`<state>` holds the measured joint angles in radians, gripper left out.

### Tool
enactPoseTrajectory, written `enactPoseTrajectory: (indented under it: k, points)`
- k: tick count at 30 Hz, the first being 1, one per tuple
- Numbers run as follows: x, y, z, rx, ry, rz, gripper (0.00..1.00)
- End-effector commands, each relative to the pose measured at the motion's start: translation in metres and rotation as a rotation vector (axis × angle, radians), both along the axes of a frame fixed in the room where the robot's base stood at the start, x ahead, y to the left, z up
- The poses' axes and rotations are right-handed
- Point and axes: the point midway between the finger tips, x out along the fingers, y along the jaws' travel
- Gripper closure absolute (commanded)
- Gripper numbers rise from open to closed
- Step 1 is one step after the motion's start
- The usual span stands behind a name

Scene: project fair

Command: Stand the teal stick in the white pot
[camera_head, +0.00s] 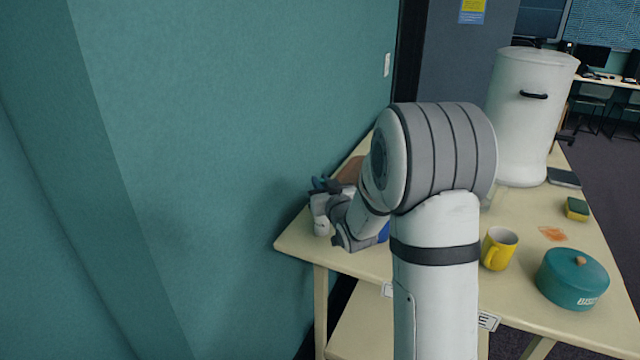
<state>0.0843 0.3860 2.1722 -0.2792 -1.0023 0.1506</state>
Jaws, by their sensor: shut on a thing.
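My gripper (333,187) is at the far left end of the table, small in view and partly covered by my own arm. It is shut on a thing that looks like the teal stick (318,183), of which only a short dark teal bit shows. A small white pot (321,224) stands near the table's left corner, just below and beside the gripper. Its upper part is partly covered by the gripper and wrist. I cannot tell whether the stick is inside the pot or above it.
The pale table (300,240) meets a teal wall at left. A large white lidded bin (520,120), yellow mug (498,248), teal lidded pot (572,279), sponge (577,209), dark flat item (564,177) and orange stain (553,233) are right of my arm. A blue object (384,232) is partly hidden.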

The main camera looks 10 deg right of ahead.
Motion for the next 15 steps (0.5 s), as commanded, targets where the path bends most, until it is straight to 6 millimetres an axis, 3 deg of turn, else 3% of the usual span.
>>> enactPoseTrajectory:
  k: [4, 5, 12, 15]
  points:
    - [0.0, 0.0003, -0.004, 0.0, 0.0, 0.001, 1.0]
    - [0.0, 0.0004, -0.0028, 0.0, 0.0, 0.001, 0.84]
    - [0.0001, 0.0007, -0.0021, 0.0, 0.001, 0.001, 0.64]
    - [0.0001, 0.0008, -0.0021, 0.0, 0.001, 0.001, 0.64]
